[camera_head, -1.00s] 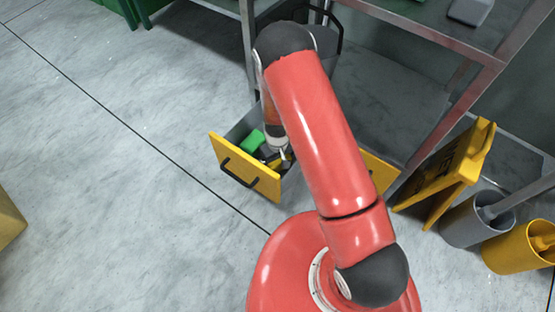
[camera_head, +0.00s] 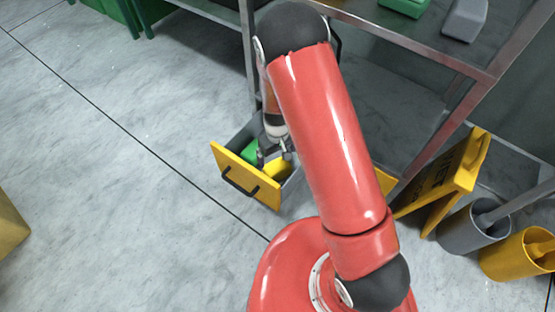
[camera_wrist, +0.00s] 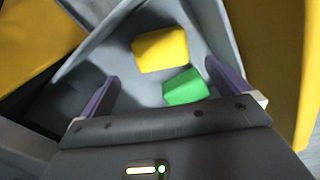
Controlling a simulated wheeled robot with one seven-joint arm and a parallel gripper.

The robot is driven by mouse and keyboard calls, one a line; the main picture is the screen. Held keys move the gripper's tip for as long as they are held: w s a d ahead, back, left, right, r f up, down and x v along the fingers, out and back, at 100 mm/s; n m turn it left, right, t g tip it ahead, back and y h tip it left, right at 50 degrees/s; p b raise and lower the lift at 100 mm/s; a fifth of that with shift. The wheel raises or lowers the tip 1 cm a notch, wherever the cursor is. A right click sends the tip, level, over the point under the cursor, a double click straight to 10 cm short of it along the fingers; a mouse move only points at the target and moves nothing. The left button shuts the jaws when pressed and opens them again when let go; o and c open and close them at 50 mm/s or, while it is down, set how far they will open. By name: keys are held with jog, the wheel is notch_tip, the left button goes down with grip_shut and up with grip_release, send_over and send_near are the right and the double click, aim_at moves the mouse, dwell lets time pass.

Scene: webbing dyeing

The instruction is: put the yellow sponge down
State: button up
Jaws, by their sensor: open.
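The yellow sponge (camera_wrist: 160,49) lies in the open drawer (camera_wrist: 75,70), near a green sponge (camera_wrist: 185,88), in the wrist view. In the head view the yellow sponge (camera_head: 277,169) and the green sponge (camera_head: 250,150) show inside the yellow-fronted drawer (camera_head: 232,172). My gripper (camera_wrist: 165,82) is open and empty, its two fingers spread wide apart. In the head view my gripper (camera_head: 275,152) is over the drawer, and the arm partly hides it. The yellow sponge is apart from both fingers.
A metal shelf frame (camera_head: 462,95) stands over the drawer. A yellow floor sign (camera_head: 450,175), a grey bucket (camera_head: 470,230) and a yellow bucket (camera_head: 520,253) stand at the right.

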jog(key=s+d+r+m+t+y, duration=0.1)
jog(key=d+r, duration=0.1)
jog(key=r, duration=1)
jog(key=s+d+r+m+t, duration=0.1)
jog(key=d+r, duration=0.2)
jog(key=r, duration=0.9)
jog(key=s+d+r+m+t, duration=0.1)
jog(key=s+d+r, duration=0.2)
jog(key=s+r, duration=0.2)
jog(key=s+d+r+m+t, duration=0.1)
jog(key=s+d+r, duration=0.1)
jog(key=s+r, duration=0.3)
jog(key=s+d+r+m+t+h, duration=0.1)
jog(key=s+d+r+m, duration=0.1)
jog(key=s+r, duration=0.3)
jog(key=s+d, duration=0.1)
jog(key=s, duration=0.2)
jog(key=shift+d+t, duration=0.3)
jog(key=shift+d, duration=0.05)
jog(key=shift+r, duration=0.1)
notch_tip(320, 180, up, 8)
jog(key=p, duration=0.8)
